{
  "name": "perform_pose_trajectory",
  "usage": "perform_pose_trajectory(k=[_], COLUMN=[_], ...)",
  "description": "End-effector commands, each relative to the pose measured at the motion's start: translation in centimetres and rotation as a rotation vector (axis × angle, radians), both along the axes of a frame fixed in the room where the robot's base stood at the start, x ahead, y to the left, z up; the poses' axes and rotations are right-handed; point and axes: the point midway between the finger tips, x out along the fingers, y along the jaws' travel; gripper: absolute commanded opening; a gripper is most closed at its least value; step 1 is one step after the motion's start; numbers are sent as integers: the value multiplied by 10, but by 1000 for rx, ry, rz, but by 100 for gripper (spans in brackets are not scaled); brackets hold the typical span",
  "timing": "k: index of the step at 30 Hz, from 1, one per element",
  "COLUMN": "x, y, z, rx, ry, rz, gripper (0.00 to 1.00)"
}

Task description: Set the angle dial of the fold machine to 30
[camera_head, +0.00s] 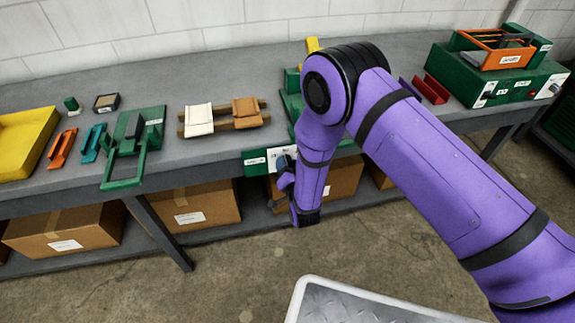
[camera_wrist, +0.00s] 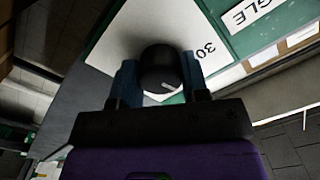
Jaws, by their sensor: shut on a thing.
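The angle dial (camera_wrist: 160,68) is a round black knob with a white pointer line, seen close up in the wrist view. It sits on a white panel (camera_wrist: 130,35) with an upside-down "30" mark to the right of the knob. The pointer shows on the knob's lower right part and is not aimed squarely at that mark. My gripper (camera_wrist: 159,75) is shut on the dial, one blue finger on each side. In the head view, my gripper (camera_head: 284,168) is at the front panel of the green fold machine (camera_head: 256,162); my arm hides much of the machine.
The grey bench (camera_head: 85,195) carries a green clamp-like tool (camera_head: 125,150), wooden pieces (camera_head: 222,117), a yellow tray (camera_head: 25,140) and a second green machine (camera_head: 500,80). Cardboard boxes (camera_head: 195,205) stand on the shelf below. Floor before the bench is open.

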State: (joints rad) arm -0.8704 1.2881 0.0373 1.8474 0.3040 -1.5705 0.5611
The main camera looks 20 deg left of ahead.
Motion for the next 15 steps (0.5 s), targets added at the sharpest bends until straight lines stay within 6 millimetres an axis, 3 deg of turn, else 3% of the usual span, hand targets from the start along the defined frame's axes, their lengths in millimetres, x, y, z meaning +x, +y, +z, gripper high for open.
perform_pose_trajectory(k=[15], x=[0], y=[0], z=[0], rx=[-408], ry=[-251], rz=[1], gripper=[18])
